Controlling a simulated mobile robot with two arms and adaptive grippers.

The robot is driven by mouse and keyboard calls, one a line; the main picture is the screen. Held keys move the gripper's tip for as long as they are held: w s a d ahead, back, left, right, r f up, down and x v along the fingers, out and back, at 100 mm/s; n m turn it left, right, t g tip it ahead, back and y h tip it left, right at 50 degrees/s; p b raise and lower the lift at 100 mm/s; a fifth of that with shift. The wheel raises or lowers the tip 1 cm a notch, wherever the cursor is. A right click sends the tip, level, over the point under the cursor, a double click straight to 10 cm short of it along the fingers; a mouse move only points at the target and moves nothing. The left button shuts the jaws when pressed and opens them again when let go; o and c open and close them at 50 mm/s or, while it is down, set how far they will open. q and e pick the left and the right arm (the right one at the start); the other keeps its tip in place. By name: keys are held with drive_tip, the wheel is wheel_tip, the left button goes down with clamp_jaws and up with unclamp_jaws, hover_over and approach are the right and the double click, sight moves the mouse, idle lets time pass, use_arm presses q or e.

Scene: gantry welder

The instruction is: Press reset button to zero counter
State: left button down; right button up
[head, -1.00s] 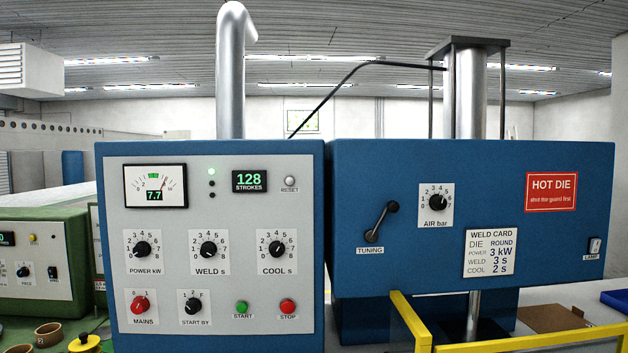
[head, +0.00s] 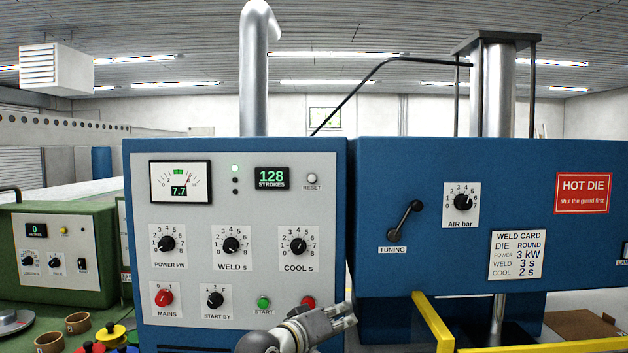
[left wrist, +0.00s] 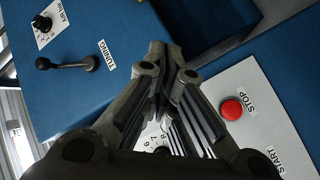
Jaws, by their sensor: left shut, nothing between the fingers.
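The reset button (head: 312,179) is a small pale round button at the upper right of the light grey control panel, above the label RESET. The strokes counter (head: 271,178) to its left reads 128. My left gripper (head: 351,313) is at the panel's lower right, well below the reset button, and partly covers the red stop button (head: 308,302). In the left wrist view my left gripper (left wrist: 170,52) is shut and empty, with the stop button (left wrist: 231,109) to its right. The reset button does not show there. My right gripper is not in view.
The panel also holds the power, weld and cool knobs (head: 231,245), a red mains knob (head: 164,298) and a green start button (head: 263,303). A tuning lever (head: 406,218) sticks out to the right. A yellow guard rail (head: 433,322) stands at lower right.

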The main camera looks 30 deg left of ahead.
sight(312, 179)
use_arm(q)
drive_tip(key=a+r+n+t, duration=0.2)
drive_tip(key=a+r+t, duration=0.1)
drive_tip(key=r, duration=1)
drive_tip(key=a+r+n+t+h, duration=0.1)
drive_tip(key=a+r+n+t, duration=0.2)
drive_tip(key=r, duration=1)
drive_tip(key=shift+s+a+r+t, duration=0.2)
drive_tip(key=shift+s+a+t, duration=0.1)
drive_tip(key=shift+s, duration=0.1)
drive_tip(key=shift+w, duration=0.1)
drive_tip(key=shift+w+a, duration=0.75)
drive_tip(key=shift+w, duration=0.5)
drive_tip(key=shift+w+a, duration=0.8)
drive_tip(key=shift+w, duration=0.4)
drive_tip(key=shift+w+a, duration=0.75)
drive_tip(key=shift+w, duration=0.5)
drive_tip(key=shift+w+a, duration=0.2)
drive_tip(key=shift+w, duration=0.15)
